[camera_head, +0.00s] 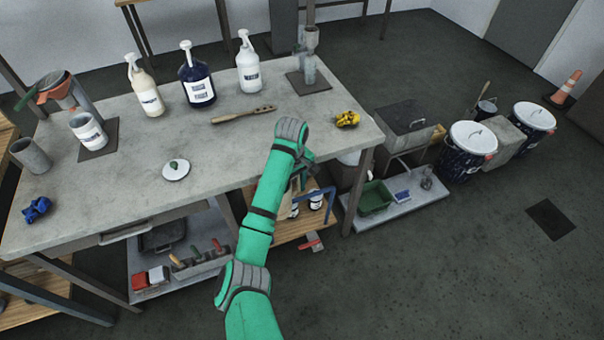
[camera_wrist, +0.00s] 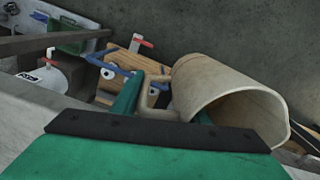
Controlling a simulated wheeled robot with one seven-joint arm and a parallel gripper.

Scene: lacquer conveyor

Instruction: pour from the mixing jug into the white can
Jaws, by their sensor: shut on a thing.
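The mixing jug (camera_wrist: 222,88) is a plain beige vessel at the right of the wrist view. It is tilted, with its open mouth toward the lower right; its contents cannot be made out. My gripper (camera_wrist: 160,108) is shut on its looped handle. In the head view my green arm mostly hides the gripper and jug, near the table's front edge. A white lid (camera_head: 176,169) with a green knob lies apart on the table.
Pump bottles (camera_head: 197,86) stand along the table's back. A wooden paddle (camera_head: 244,115) lies mid-table, and a yellow object (camera_head: 347,119) lies at the right. A grey cup (camera_head: 31,156) and blue cloth (camera_head: 37,209) are left of the can. A red-orange fixture (camera_head: 55,88) stands behind it.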

